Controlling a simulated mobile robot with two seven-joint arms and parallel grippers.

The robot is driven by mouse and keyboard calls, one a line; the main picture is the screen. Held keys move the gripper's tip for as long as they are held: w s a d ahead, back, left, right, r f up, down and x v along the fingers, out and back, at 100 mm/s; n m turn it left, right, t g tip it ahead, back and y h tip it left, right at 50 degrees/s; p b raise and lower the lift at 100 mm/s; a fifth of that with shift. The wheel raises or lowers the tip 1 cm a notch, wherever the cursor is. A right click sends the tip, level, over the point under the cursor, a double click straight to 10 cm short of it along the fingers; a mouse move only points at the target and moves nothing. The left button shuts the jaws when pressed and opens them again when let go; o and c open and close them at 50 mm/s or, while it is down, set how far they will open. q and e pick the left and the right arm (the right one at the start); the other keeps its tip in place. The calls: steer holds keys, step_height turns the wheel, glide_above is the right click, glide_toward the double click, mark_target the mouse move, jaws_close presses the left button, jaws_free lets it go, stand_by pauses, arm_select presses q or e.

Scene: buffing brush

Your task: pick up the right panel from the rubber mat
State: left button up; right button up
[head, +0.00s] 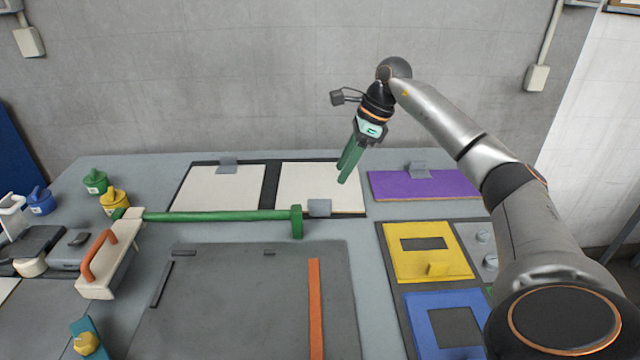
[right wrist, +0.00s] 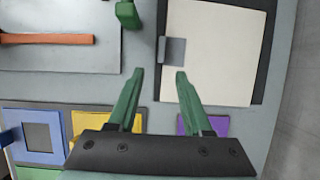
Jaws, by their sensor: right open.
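The right panel (head: 312,190) is a flat cream-white plate lying on the right half of the dark rubber mat (head: 271,187). A grey tab (head: 319,207) sits at its near edge. The panel (right wrist: 220,50) and its tab (right wrist: 172,51) also show in the right wrist view. A similar left panel (head: 220,190) lies on the mat's left half, with a grey tab at its far edge. My right gripper (head: 342,175) has green fingers, open and empty, pointing down over the panel's right part in the head view. Its open fingertips (right wrist: 159,71) show near the tab in the wrist view. My left gripper is not in view.
A green bar (head: 220,215) runs along the mat's near side, its end block (head: 297,222) close to the tab. A purple plate (head: 425,184) lies right of the mat. Yellow (head: 428,262) and blue (head: 446,312) plates lie nearer. A concrete wall stands behind.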

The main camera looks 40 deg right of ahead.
glide_above(320, 204)
steer(key=s+d, duration=0.2)
steer(key=s, duration=0.1)
steer(key=f, duration=0.5)
steer(key=shift+w, duration=0.25)
steer(key=shift+w+x, duration=0.2)
steer(key=shift+x, duration=1.15)
steer(key=shift+w+x, duration=0.15)
steer(key=shift+x, duration=1.15)
steer(key=shift+a+r, duration=0.1)
steer(key=shift+r, duration=0.05)
steer(key=shift+c, duration=0.2)
jaws_close()
